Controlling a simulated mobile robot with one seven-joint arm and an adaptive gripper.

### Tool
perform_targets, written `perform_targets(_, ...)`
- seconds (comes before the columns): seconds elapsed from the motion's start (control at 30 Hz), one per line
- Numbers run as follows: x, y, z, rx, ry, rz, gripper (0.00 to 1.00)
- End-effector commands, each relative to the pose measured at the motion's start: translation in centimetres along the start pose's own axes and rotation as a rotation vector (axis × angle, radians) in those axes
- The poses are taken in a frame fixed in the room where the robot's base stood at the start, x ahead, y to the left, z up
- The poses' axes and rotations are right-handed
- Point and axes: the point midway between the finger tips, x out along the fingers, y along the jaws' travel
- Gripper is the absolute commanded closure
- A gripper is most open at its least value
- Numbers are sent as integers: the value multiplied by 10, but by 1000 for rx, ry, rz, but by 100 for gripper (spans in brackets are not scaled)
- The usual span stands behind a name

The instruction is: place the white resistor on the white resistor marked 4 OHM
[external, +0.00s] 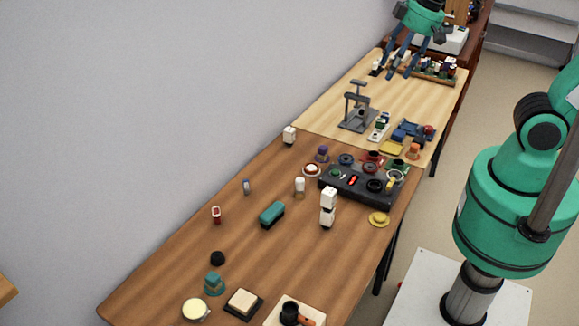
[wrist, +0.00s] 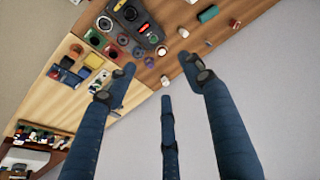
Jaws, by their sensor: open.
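In the external view, two white block-like pieces with dark bands stand one on the other; I point to the upper white piece (external: 328,195) and the lower white piece (external: 327,217). They are upright in front of the black panel, probably the resistors, but no 4 OHM marking is legible. Another white piece (external: 289,135) stands alone at the table's wall-side edge. A white-topped piece (external: 300,185) stands left of the panel. My gripper (external: 404,66) is open and empty, high over the far light-wood table. In the wrist view its blue fingers (wrist: 160,80) are spread apart.
The black panel (external: 376,197) carries knobs and a red display. A grey stand (external: 358,118) rises on the light table. A green block (external: 271,214) and small items lie on the brown table, with bare wood between them. A wall runs along the left.

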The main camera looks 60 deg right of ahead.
Motion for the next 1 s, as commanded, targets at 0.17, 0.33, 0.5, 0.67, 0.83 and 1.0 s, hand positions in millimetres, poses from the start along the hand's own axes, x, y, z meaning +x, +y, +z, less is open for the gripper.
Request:
perform_targets(0.17, -48, 32, 34, 25, 79, 18, 48)
perform_targets(0.33, -76, 52, 65, 39, 135, 38, 48)
perform_targets(0.5, -90, 61, 84, 46, 166, 52, 48)
perform_targets(0.67, -92, 64, 90, 47, 174, 56, 48)
perform_targets(0.83, -93, 64, 90, 46, 174, 56, 48)
perform_targets(1.0, -90, 64, 90, 46, 174, 56, 48)
